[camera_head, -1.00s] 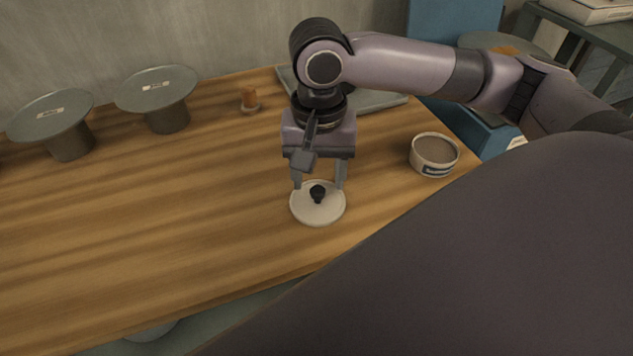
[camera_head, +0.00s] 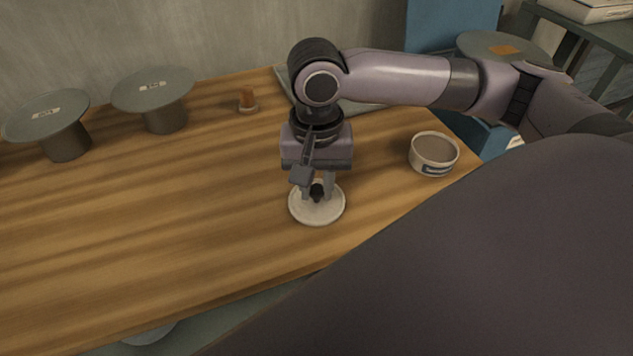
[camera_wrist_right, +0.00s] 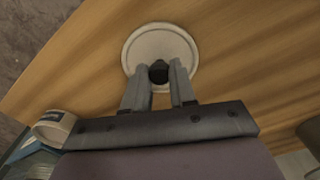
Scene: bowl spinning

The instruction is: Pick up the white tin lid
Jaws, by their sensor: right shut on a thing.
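The white tin lid (camera_head: 318,212) is a round white disc with a black knob (camera_head: 317,192) at its middle. It lies flat on the wooden table. My right gripper (camera_head: 317,190) is over it, shut on the knob, with one finger on each side. In the right wrist view the lid (camera_wrist_right: 160,40) shows at the top, with the gripper's fingertips (camera_wrist_right: 159,75) at the black knob. My left gripper is in neither view.
A white tin (camera_head: 434,153) with a dark label stands to the right on the wooden table (camera_head: 150,220). Two grey pedestal stands (camera_head: 152,90) and a small orange-brown object (camera_head: 248,98) are at the back left. A grey tray (camera_head: 372,105) lies behind my arm. The table's left and front are clear.

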